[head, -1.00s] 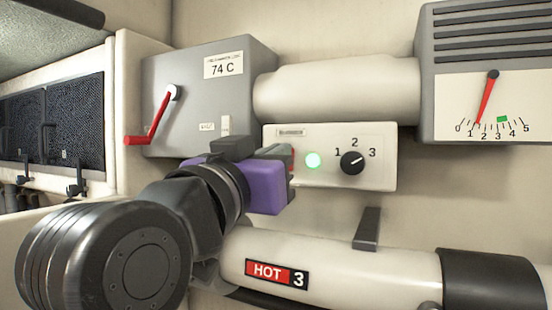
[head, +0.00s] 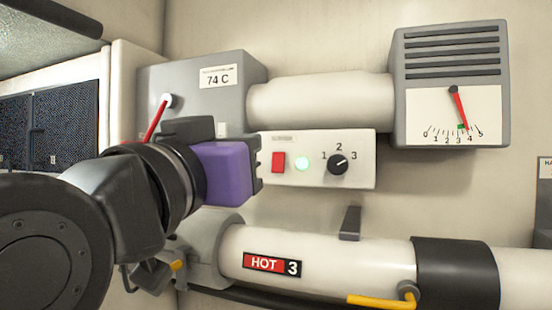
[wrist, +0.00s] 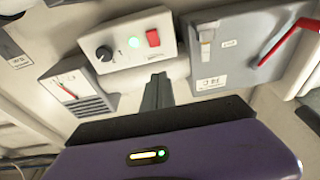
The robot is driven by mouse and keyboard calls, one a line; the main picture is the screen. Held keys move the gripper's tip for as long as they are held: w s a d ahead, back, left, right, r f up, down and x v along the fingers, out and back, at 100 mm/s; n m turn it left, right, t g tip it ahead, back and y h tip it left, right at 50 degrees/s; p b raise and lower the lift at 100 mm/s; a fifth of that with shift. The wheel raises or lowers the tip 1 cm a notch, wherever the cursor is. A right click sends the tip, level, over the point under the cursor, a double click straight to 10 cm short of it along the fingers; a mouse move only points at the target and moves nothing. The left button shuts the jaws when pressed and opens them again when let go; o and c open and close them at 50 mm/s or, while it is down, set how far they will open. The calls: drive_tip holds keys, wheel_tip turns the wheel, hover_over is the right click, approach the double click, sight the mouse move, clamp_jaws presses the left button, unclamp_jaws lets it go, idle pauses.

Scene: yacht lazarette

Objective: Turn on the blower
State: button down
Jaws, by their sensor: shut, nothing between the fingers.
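The white blower control panel (head: 316,178) is on the wall, with a red rocker switch (head: 278,162), a lit green lamp (head: 302,163) and a black knob (head: 338,164) whose mark points up right, toward 3. The gauge (head: 455,118) beneath grey louvres reads close to 4, its red needle at the green mark. My gripper (head: 259,178), purple-bodied, is left of the switch and apart from it; its fingertips are mostly hidden. In the wrist view, its shut, empty fingers (wrist: 157,92) point toward the panel, below the red switch (wrist: 153,37) and lit lamp (wrist: 134,42).
A grey box (head: 235,100) labelled 74 C with a red crank (head: 156,121) is behind my arm. A white duct (head: 320,101) joins it to the gauge unit. Below runs a white pipe marked HOT 3 (head: 335,252), with a yellow lever (head: 385,300).

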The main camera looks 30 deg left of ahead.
drive_tip(key=s, duration=0.3)
drive_tip(key=s+d+r+b, duration=0.1)
drive_tip(key=s, duration=0.1)
drive_tip(key=shift+d, duration=0.1)
drive_tip(key=shift+r, duration=0.15)
